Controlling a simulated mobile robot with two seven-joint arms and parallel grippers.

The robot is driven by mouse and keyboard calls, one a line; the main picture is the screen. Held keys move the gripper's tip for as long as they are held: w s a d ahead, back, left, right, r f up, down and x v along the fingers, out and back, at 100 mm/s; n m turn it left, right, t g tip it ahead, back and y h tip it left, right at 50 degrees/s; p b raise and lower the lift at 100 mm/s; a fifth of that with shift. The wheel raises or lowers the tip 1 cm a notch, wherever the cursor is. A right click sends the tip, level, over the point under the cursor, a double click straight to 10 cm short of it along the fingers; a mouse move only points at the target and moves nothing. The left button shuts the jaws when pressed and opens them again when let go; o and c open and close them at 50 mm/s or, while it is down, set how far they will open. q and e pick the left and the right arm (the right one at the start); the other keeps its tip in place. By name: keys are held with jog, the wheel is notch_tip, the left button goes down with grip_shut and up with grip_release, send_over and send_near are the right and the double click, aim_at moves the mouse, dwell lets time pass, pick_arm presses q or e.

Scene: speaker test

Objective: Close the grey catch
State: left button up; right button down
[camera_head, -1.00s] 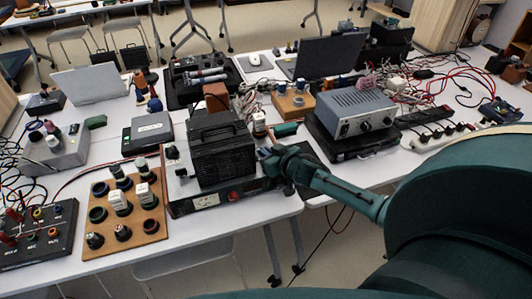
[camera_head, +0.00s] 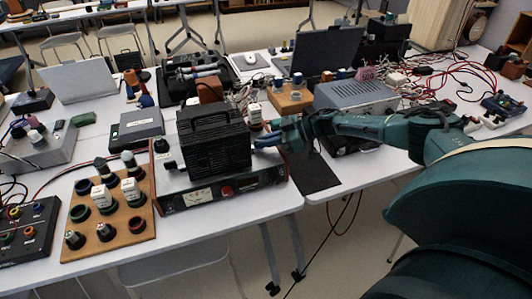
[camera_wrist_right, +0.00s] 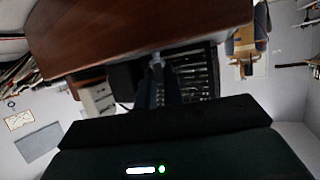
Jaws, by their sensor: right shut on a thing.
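A black box with a top handle and a slatted front (camera_head: 208,150) stands upright on a flat black unit with a meter and a red knob (camera_head: 228,188). My right gripper (camera_head: 262,143) is at the right side of this box. In the right wrist view, the right gripper's dark fingers (camera_wrist_right: 158,66) are close together at a small light grey piece (camera_wrist_right: 157,58), which looks like the grey catch. The fingers hide most of it, so I cannot tell its position. The slatted black surface (camera_wrist_right: 195,75) shows beside the fingers. My left gripper is not in view.
A wooden board with several knobs and jars (camera_head: 137,224) lies left of the box. A grey metal instrument (camera_head: 355,95) stands to the right, behind my right arm. A wooden block (camera_head: 290,99) and cables are behind the gripper. A dark mat (camera_head: 315,172) lies right of the box.

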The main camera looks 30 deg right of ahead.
jog(key=n+b, duration=0.1)
jog(key=b, duration=0.1)
jog(key=n+g+y+b, duration=0.1)
jog(key=b, duration=0.1)
jog(key=g+b, duration=0.1)
jog(key=b, duration=0.1)
jog(key=shift+w+d+f+n+y+b, duration=0.15)
jog(key=shift+w+f+n+y+b, duration=0.15)
jog(key=shift+w+f+n+y, duration=0.1)
jog(key=shift+g+b, duration=0.6)
jog(key=shift+r+n+b, duration=0.1)
jog(key=shift+n+b, duration=0.3)
jog(key=shift+b, duration=0.25)
jog(key=shift+r+n+g+y+b, duration=0.2)
jog(key=shift+n+g+y+b, duration=0.15)
jog(key=shift+g+b, duration=0.5)
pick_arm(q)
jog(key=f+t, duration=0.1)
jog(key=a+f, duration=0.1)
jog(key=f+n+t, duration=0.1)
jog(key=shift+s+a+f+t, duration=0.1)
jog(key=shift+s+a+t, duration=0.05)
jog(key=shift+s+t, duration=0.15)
pick_arm(e)
jog(key=shift+r, duration=0.15)
jog(key=c, duration=1.5)
grip_release()
